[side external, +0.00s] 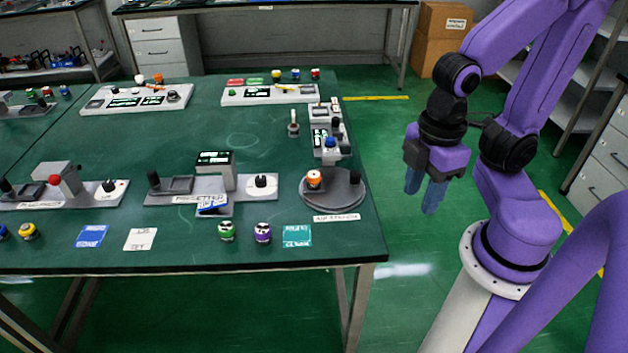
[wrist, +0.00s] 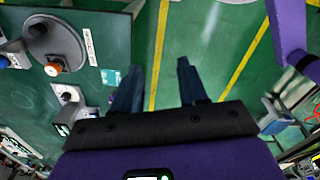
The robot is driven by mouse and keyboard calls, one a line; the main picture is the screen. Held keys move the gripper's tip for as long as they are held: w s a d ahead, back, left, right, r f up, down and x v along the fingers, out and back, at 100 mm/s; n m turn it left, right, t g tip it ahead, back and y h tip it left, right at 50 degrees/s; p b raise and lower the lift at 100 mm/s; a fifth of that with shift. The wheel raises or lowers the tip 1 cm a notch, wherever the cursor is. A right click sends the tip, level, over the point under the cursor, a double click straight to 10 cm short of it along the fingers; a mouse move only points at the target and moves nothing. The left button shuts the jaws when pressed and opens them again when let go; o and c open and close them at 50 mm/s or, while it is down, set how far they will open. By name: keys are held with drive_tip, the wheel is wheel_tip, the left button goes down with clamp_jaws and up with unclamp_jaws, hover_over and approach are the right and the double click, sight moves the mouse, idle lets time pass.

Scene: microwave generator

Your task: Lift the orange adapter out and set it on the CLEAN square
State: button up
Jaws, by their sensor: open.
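The orange adapter (side external: 314,180), with a white part at its top, stands on the round grey plate (side external: 346,190) at the table's right end. It also shows in the wrist view (wrist: 54,68) on that plate. A teal square (side external: 297,236), whose small lettering appears to include CLEAN, lies flat near the front edge, left of and in front of the plate. Its teal patch also shows in the wrist view (wrist: 110,76). My gripper (side external: 424,196) is open and empty, pointing down off the table's right side, well apart from the adapter.
A green-topped piece (side external: 226,231) and a purple-topped piece (side external: 263,232) stand just left of the teal square. A grey station (side external: 215,185) stands behind them. A black post rises from the round plate. White (side external: 140,239) and blue (side external: 91,236) squares lie further left.

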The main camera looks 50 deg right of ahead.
drive_tip(key=o, duration=0.6)
drive_tip(key=shift+c, duration=0.2)
drive_tip(key=w+a+f+n+h, duration=0.15)
drive_tip(key=w+a+h, duration=0.25)
drive_tip(key=w, duration=0.6)
drive_tip(key=w+a+f+n+h, duration=0.1)
drive_tip(key=w+a+f+h, duration=0.15)
drive_tip(key=w, duration=0.75)
drive_tip(key=n+h, duration=0.3)
drive_tip(key=h, duration=0.5)
approach(313, 175)
drive_tip(key=x, duration=0.8)
drive_tip(key=shift+d+f, duration=0.15)
drive_tip(key=shift+d, duration=0.25)
